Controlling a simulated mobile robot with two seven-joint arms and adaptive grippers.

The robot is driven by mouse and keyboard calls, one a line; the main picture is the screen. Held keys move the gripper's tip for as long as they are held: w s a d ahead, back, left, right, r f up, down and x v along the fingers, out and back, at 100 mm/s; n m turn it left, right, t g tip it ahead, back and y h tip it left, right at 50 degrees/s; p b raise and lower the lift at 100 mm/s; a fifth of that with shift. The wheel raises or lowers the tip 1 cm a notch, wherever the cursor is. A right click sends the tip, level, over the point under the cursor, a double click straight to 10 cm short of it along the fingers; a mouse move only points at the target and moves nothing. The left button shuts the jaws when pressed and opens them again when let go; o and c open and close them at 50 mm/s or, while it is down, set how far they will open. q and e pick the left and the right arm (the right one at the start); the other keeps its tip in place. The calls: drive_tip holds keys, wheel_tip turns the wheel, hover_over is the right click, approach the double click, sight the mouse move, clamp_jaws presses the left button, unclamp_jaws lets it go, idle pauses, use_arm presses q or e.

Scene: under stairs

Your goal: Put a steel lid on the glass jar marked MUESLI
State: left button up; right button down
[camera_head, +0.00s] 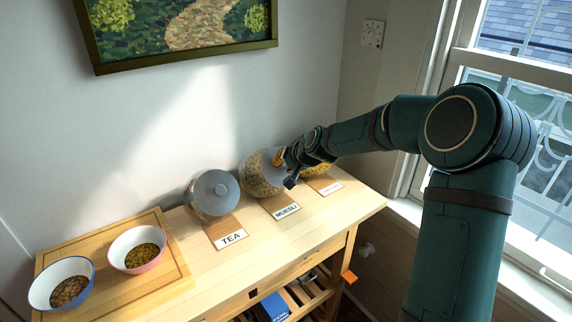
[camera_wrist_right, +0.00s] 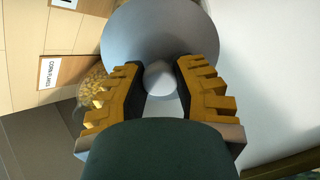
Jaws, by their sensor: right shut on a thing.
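The glass jar marked MUESLI (camera_head: 258,184) stands near the wall, behind its MUESLI card (camera_head: 286,211). Brown flakes show through its side. My right gripper (camera_head: 287,172) is at this jar's upper right and hides part of it. In the right wrist view the gripper (camera_wrist_right: 160,82) is shut on the round knob of a grey steel lid (camera_wrist_right: 150,35). The lid's disc spreads beyond the fingertips and hides what is beneath it. I cannot tell whether the lid touches the jar's rim. My left gripper is not in view.
A jar with a grey knobbed lid (camera_head: 214,192) stands left, behind the TEA card (camera_head: 231,237). The corn flakes jar (camera_head: 318,169) is close on the right, partly behind my arm. Two bowls (camera_head: 61,284) (camera_head: 138,249) sit on a wooden board (camera_head: 107,290).

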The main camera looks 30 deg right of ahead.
drive_tip(key=shift+x, duration=0.85)
drive_tip(key=shift+c, duration=0.8)
unclamp_jaws()
drive_tip(key=b+v, duration=0.2)
drive_tip(key=v, duration=0.4)
idle(0.5)
